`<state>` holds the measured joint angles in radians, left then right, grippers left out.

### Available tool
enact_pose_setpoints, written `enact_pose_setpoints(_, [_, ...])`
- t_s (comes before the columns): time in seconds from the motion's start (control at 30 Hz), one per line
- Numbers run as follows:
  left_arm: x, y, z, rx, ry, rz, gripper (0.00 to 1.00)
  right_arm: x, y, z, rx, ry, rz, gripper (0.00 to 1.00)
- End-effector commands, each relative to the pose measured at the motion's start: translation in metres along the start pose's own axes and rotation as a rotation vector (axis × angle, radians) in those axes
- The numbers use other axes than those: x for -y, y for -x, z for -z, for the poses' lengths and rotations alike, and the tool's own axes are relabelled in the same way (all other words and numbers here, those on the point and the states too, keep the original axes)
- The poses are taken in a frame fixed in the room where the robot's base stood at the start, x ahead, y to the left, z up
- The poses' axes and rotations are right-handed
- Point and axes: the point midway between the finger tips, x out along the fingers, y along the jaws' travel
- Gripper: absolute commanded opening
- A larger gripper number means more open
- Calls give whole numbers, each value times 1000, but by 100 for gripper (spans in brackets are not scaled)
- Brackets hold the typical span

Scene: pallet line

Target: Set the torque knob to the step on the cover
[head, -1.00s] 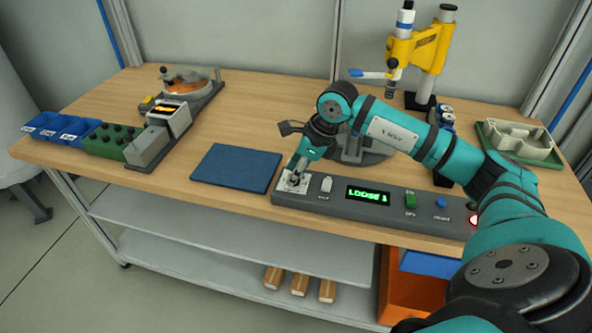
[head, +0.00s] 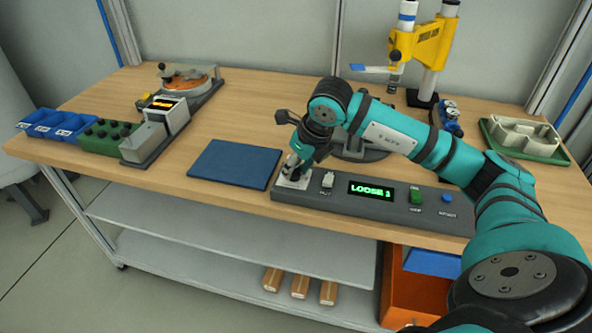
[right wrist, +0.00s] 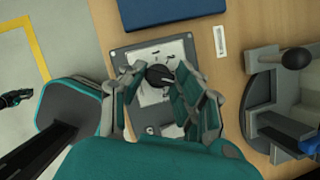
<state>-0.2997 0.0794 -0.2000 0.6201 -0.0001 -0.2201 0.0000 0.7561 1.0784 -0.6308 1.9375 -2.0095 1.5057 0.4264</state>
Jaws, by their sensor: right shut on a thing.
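The torque knob (right wrist: 158,75) is dark and sits on a white dial plate (right wrist: 150,95) at the left end of the grey control box (head: 338,207). My right gripper (head: 291,172) is down over this plate and shut on the knob, with a finger on either side in the right wrist view. The box's display (head: 371,190) reads LOOSE and a last digit that is hard to read. Marks on the dial are too small to read. Part of what looks like my left gripper (right wrist: 14,98) shows at the right wrist view's left edge.
A blue mat (head: 235,165) lies left of the box. A yellow press (head: 428,45) and a green tray (head: 527,150) stand behind.

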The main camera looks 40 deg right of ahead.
Motion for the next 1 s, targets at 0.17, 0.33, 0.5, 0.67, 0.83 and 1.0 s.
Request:
enact_pose_setpoints(0.17, [0,-8,-1,0,0,0,0,0,0,-1,4,-91,39,0])
enact_pose_setpoints(0.33, [0,-11,-1,0,0,0,0,-1,0,-1,4,-147,62,0])
enact_pose_setpoints(0.5, [0,-12,-1,0,0,0,0,-1,1,-1,4,-173,73,0])
enact_pose_setpoints(0.67, [0,-12,-1,0,0,0,0,0,1,-1,4,-178,75,0])
enact_pose_setpoints(0.83, [0,-12,-1,0,0,0,0,0,1,-1,4,-178,75,0])
enact_pose_setpoints(1.0, [0,-12,-1,0,0,0,0,0,1,-1,3,-178,74,44])
